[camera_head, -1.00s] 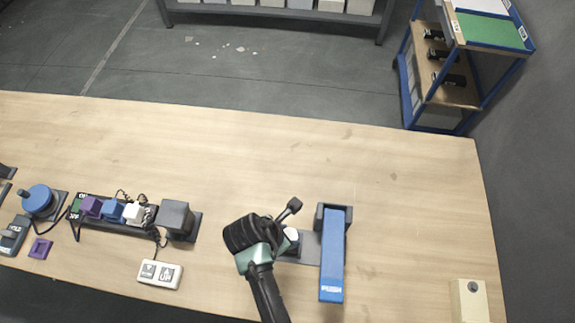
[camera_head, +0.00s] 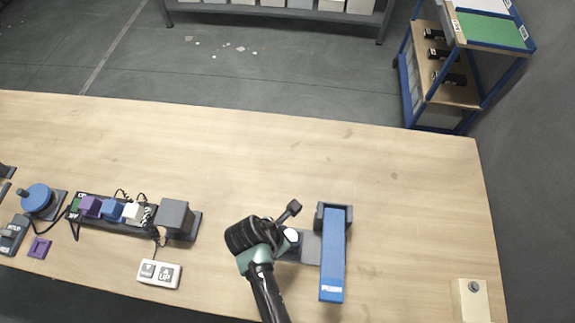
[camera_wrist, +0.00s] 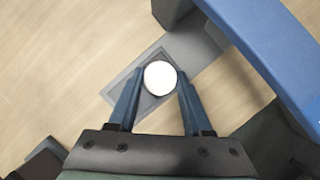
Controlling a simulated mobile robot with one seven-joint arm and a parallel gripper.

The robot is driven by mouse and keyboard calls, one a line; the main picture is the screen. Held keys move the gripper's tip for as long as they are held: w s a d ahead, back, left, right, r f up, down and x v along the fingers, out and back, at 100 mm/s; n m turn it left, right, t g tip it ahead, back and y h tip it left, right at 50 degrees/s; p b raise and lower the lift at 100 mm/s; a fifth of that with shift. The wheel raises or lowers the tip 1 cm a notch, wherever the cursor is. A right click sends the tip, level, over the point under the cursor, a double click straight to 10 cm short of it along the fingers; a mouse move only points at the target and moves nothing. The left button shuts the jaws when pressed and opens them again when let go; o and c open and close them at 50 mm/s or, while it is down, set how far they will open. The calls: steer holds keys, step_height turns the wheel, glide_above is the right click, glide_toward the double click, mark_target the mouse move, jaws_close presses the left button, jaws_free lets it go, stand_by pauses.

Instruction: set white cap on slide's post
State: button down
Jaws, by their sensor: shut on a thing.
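The white cap (camera_wrist: 160,78) is round and sits between my gripper's (camera_wrist: 160,88) two blue fingertips in the wrist view. My gripper is shut on it. In the head view the cap (camera_head: 292,236) shows as a small white spot beside my gripper (camera_head: 285,240). Below it is a grey square base (camera_wrist: 124,88), joined to the grey plate of the device with the long blue bar (camera_head: 333,255) marked PUSH. The slide's post is not visible; the cap and fingers may hide it. I cannot tell whether the cap touches the post.
The blue bar stands close at the right of my gripper. To the left are a grey block (camera_head: 175,217), coloured plugs on a strip, a white switch box (camera_head: 159,273) and a blue knob (camera_head: 38,198). A beige box (camera_head: 470,299) stands at the front right. The table's far middle is clear.

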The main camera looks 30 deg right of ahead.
steer(key=shift+f+p, duration=0.35)
steer(key=shift+f, duration=0.3)
stand_by(1.9)
jaws_free()
stand_by(0.3)
steer(key=shift+r, duration=0.15)
step_height(320, 180, up, 7)
steer(key=p, duration=0.7)
steer(key=shift+p, duration=0.4)
